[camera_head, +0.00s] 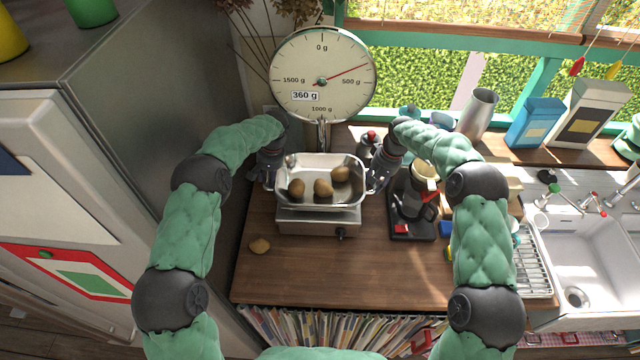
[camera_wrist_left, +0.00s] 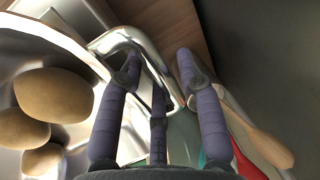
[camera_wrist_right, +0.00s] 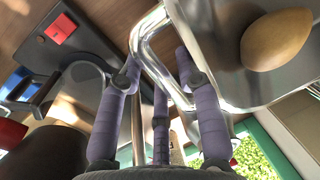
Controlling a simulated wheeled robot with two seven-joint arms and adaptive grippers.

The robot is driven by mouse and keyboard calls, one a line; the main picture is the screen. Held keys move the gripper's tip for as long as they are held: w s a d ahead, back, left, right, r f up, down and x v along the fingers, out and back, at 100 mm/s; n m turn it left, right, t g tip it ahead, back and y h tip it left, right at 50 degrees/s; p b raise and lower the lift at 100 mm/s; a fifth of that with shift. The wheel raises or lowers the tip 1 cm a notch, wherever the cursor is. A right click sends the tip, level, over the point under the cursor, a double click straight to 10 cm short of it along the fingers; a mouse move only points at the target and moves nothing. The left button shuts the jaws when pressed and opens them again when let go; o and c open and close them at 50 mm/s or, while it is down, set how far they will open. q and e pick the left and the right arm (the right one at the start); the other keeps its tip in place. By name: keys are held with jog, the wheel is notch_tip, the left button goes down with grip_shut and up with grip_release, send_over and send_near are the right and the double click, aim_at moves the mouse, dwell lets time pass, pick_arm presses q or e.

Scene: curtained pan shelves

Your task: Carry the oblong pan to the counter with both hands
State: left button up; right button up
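The oblong pan (camera_head: 322,203) is a shiny metal tray with a loop handle at each end. It sits level on the kitchen scale (camera_head: 318,227) and holds three brown potatoes (camera_head: 323,188). My left gripper (camera_head: 267,175) is at the pan's left handle (camera_wrist_left: 127,37); its fingers stand apart on either side of the bar. My right gripper (camera_head: 378,180) is at the right handle (camera_wrist_right: 144,42), with its fingers likewise apart around the bar. Light gaps show beside both bars. The wooden counter (camera_head: 310,275) lies below and in front of the scale.
A black coffee maker (camera_head: 412,213) stands to the right, with a sink (camera_head: 590,262) beyond. The scale dial (camera_head: 322,78) rises behind the pan and its label reads 360 g. The front middle counter is clear.

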pick_arm(q)
grip_shut()
pick_arm(e)
grip_shut()
